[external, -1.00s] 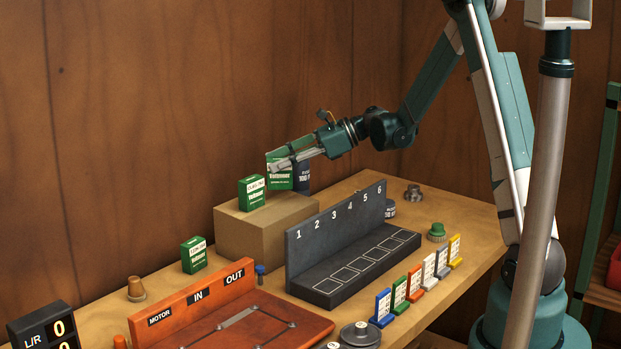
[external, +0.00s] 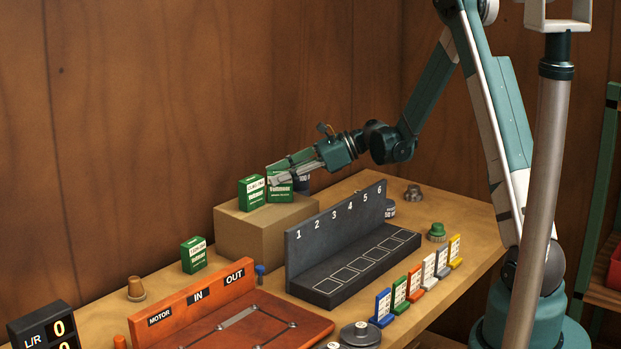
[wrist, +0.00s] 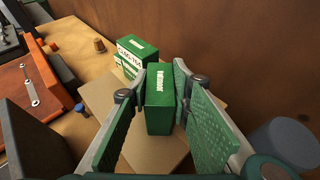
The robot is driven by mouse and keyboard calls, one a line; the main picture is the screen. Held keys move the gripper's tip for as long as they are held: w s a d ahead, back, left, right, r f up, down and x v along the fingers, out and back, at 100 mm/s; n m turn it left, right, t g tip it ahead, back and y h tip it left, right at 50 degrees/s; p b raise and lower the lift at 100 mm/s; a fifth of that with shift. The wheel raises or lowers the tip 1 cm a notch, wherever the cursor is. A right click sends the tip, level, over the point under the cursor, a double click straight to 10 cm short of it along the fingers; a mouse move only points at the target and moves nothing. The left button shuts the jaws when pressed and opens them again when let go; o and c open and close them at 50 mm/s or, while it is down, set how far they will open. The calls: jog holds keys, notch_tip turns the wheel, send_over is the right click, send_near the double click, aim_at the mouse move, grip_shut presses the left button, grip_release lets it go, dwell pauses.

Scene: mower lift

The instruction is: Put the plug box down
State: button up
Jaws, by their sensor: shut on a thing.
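My gripper (external: 293,178) is shut on a green plug box (external: 280,187) with white lettering. In the wrist view the held box (wrist: 160,98) stands upright between the two finger pads, over the cardboard block. The tan cardboard block (external: 250,236) stands on the bench by the wall. A second green box (external: 252,192) stands upright on the block, just left of the held one; it also shows in the wrist view (wrist: 133,52). The held box's bottom is at or very near the block's top; I cannot tell whether it touches. A third green box (external: 194,255) stands on the bench.
A dark numbered rack (external: 330,242) stands in front of the block. An orange IN/OUT tray (external: 235,320) lies at front left. Several coloured tags (external: 414,282) stand along the front edge.

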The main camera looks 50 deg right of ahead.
jog(key=o, duration=1)
jog(key=shift+c, duration=0.2)
jog(key=shift+r, duration=0.15)
jog(key=v, duration=1.2)
jog(key=shift+a, duration=0.1)
